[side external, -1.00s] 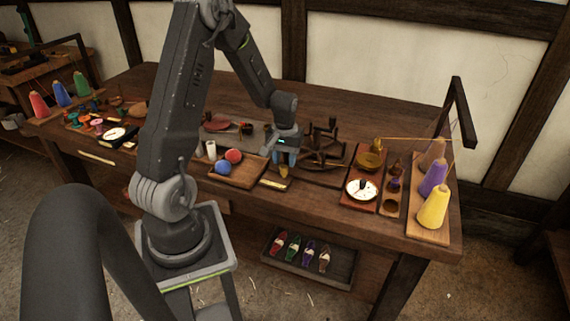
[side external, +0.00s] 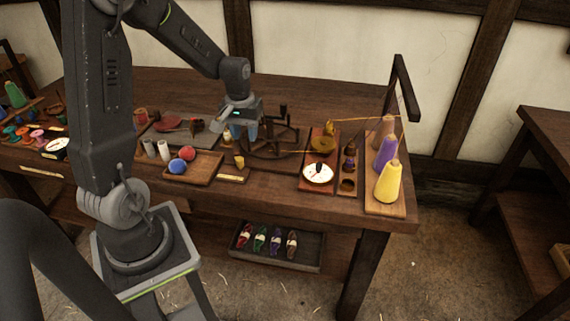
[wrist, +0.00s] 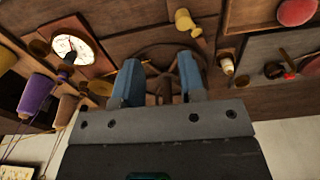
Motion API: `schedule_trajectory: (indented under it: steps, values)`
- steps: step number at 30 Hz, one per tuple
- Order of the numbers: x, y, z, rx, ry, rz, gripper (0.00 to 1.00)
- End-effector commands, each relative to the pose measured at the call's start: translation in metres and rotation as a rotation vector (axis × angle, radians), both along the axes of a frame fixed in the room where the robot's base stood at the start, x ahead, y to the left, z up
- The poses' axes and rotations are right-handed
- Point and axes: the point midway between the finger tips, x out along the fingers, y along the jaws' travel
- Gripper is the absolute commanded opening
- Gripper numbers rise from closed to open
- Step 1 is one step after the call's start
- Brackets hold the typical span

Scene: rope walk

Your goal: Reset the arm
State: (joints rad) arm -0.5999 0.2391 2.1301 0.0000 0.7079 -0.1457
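My gripper (side external: 240,132) hangs above the back of the workbench (side external: 270,90), pointing down, near a dark spoked wheel (side external: 272,152). In the wrist view its two blue fingers (wrist: 160,85) stand apart with nothing held between them; the wheel (wrist: 160,62) shows beyond them. A small yellow brass cup (side external: 239,162) stands on a board just in front of and below the gripper, apart from it. The cup also shows in the wrist view (wrist: 186,22).
A tray (side external: 205,175) holds a red ball (side external: 187,153) and a blue ball (side external: 177,166). A dial (side external: 318,173) and yellow (side external: 388,183) and purple (side external: 386,153) thread cones stand to the right, by a dark upright frame (side external: 402,85). The bench's back strip is bare.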

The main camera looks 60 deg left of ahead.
Motion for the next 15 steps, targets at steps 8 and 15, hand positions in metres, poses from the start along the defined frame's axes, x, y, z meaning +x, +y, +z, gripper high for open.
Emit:
schedule_trajectory:
  steps: [8,15]
  values:
    - [-0.022,-0.106,0.092,0.094,-0.162,-0.316,0.37]
    - [-0.075,-0.177,0.135,0.144,-0.304,-0.566,0.37]
